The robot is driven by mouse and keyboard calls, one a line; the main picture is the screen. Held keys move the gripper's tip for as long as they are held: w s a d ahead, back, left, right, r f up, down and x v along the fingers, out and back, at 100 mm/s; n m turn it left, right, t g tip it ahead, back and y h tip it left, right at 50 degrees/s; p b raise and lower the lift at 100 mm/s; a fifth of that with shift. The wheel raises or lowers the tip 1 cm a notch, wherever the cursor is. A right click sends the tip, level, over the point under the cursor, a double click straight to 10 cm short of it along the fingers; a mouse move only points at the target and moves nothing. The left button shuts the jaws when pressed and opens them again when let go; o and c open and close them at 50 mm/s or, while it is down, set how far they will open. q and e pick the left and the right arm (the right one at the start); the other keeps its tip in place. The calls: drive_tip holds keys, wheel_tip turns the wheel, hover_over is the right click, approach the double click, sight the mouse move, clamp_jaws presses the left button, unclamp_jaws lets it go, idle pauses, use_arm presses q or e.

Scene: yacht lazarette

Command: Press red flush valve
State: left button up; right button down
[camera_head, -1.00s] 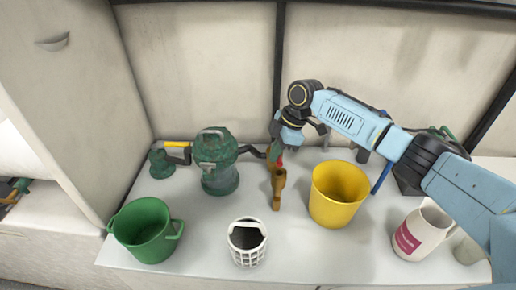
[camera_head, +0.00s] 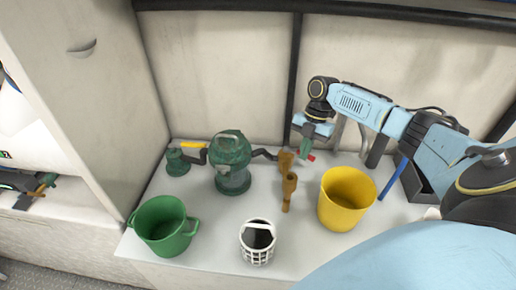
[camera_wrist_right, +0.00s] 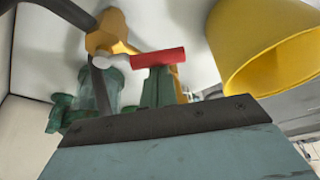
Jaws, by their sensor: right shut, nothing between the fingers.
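The red flush valve handle (camera_head: 311,157) sticks out to the right of a brass valve body (camera_head: 287,160) on the white counter. In the right wrist view the red handle (camera_wrist_right: 158,57) lies across the tip of a green finger and joins the brass body (camera_wrist_right: 112,32) through a pale stem. My right gripper (camera_head: 304,146) is shut and empty. Its green fingertips are at the red handle and appear to touch it. Part of the handle is hidden by the fingers. My left gripper is not seen.
A yellow bucket (camera_head: 346,200) stands close right of the valve. A green pump (camera_head: 231,165) is to the left, with a green bucket (camera_head: 162,227) and a white basket strainer (camera_head: 257,243) in front. A wall is close behind.

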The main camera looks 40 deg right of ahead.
drive_tip(key=shift+d, duration=0.4)
drive_tip(key=shift+s+d, duration=0.1)
drive_tip(key=shift+d, duration=0.25)
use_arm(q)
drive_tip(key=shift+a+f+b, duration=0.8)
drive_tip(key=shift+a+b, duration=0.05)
use_arm(e)
drive_tip(key=shift+w+d, duration=0.35)
drive_tip(key=shift+d, duration=0.2)
drive_tip(key=shift+w+d, duration=0.35)
drive_tip(key=shift+d, duration=0.2)
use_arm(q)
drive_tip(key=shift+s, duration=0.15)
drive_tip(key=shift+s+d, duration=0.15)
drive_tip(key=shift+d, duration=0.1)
